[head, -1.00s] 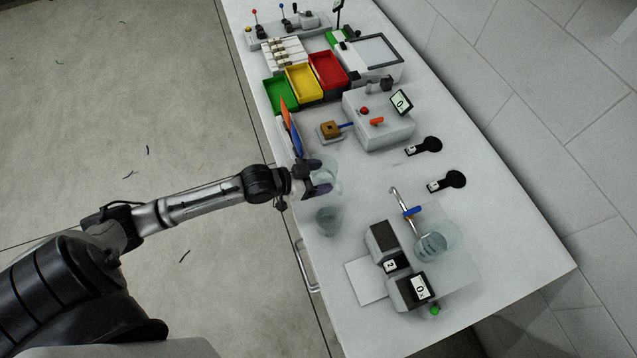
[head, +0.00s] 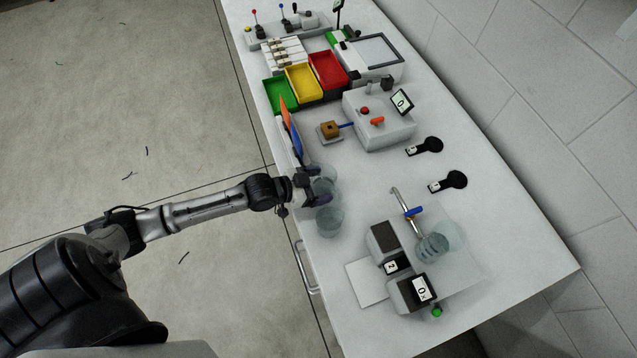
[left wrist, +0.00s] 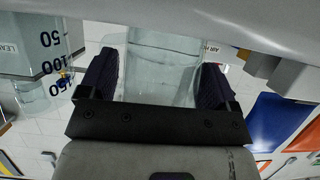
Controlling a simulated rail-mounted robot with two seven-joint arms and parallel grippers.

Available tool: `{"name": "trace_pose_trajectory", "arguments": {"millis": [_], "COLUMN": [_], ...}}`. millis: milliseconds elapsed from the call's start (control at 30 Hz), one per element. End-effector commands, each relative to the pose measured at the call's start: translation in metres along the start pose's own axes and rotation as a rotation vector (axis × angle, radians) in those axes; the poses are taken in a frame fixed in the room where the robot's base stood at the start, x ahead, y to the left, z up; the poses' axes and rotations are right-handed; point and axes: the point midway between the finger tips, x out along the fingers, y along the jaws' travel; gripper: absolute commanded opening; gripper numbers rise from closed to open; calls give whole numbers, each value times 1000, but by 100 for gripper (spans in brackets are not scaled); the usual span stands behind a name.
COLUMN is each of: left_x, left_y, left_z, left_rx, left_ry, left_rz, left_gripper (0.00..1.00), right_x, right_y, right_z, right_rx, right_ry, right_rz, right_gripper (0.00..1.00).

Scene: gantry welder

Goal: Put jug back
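A clear glass jug (head: 323,181) is between the fingers of my left gripper (head: 316,198), at the table's near edge. In the left wrist view the jug (left wrist: 160,68) fills the gap, with both dark finger pads (left wrist: 212,88) against its sides. Pale liquid seems to be inside. A second clear vessel (head: 330,222) stands just below it in the head view. In the left wrist view this vessel (left wrist: 35,55) appears at the left and bears marks 50, 100 and 150. My right gripper is not in view.
A curved tap (head: 401,203) with a blue handle stands right of the jug, and another clear vessel (head: 433,247) is near it. Grey boxes with displays (head: 410,292) stand at the front. Green, yellow and red trays (head: 327,70) lie farther back. The table middle is fairly clear.

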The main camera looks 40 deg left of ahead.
Motion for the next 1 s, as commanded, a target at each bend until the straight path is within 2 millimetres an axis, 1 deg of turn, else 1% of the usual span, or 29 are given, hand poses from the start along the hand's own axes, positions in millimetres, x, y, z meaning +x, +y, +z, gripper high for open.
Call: {"name": "trace_pose_trajectory", "arguments": {"millis": [33, 100, 367, 467, 567, 800, 1000], "left_x": [0, 0, -1, -7, -21, -65, -94], "left_y": [0, 0, 0, 0, 0, 1, 0], "left_z": [0, 0, -2, -3, -2, -3, -3], "left_rx": [0, 0, 0, 1, 1, 1, 1], "left_ry": [0, 0, 0, -2, -3, -5, -4], "left_rz": [0, 0, 0, 0, 0, 1, 1], "left_gripper": [88, 94, 94, 94, 94, 94, 94], "right_x": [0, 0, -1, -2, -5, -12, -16], "right_y": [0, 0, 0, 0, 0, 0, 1], "right_z": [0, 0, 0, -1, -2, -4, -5], "right_rx": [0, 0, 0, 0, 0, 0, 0], "right_ry": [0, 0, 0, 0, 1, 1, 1], "right_rz": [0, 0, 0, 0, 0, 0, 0], "right_gripper": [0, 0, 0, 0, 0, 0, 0]}}
